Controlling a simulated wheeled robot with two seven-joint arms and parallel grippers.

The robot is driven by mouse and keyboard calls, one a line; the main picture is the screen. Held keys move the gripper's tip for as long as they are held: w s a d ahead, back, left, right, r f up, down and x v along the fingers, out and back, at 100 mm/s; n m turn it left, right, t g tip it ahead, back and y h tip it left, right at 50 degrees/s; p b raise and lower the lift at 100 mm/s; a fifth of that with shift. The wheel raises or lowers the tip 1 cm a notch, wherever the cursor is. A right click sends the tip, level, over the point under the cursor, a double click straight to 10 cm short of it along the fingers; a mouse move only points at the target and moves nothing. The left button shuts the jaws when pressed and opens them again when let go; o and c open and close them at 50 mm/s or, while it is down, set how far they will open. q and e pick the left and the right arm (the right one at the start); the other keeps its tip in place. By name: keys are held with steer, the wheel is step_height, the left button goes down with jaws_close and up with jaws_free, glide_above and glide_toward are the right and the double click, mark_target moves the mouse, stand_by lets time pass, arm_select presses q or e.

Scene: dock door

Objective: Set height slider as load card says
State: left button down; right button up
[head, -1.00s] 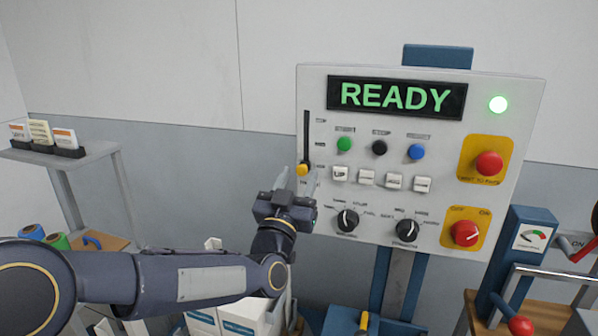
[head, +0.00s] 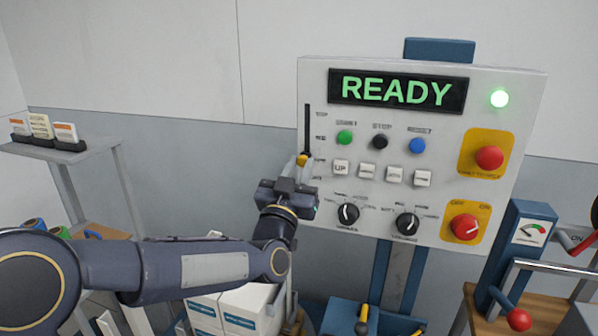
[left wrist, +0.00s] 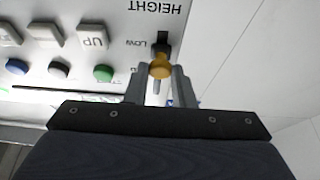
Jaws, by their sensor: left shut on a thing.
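The height slider is a dark upright slot (head: 307,125) at the left of the control panel (head: 450,195). Its yellow knob (head: 303,160) is at the lower end of the slot. In the left wrist view, upside down, the yellow knob (left wrist: 160,66) sits near the word LOW, below HEIGHT. My left gripper (head: 299,172) is shut on the knob from the front, and its fingers (left wrist: 160,84) flank it. Cards (head: 40,126) stand in a dark holder at far left; their writing is too small to read. My right gripper is out of view.
White UP key (head: 341,168), green button (head: 344,137) and a black rotary knob (head: 348,214) lie close right of my gripper. The display (head: 398,92) reads READY beside a lit green lamp (head: 499,98). White boxes (head: 245,309) stand below my arm.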

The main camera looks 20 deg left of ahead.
arm_select(q)
step_height(320, 180, up, 10)
steer(key=shift+r+p, duration=0.1)
steer(key=shift+p, duration=0.9)
steer(key=shift+s, duration=0.1)
steer(key=c, duration=1.3)
jaws_free()
steer(key=shift+c, duration=0.2)
steer(key=shift+o, duration=0.5)
steer(key=b, duration=0.3)
glide_toward(298, 126)
steer(key=s+d+r, duration=0.2)
steer(key=s+r, duration=0.2)
steer(key=shift+w+f, duration=0.2)
steer(key=shift+w, duration=0.05)
steer(key=shift+a, duration=0.1)
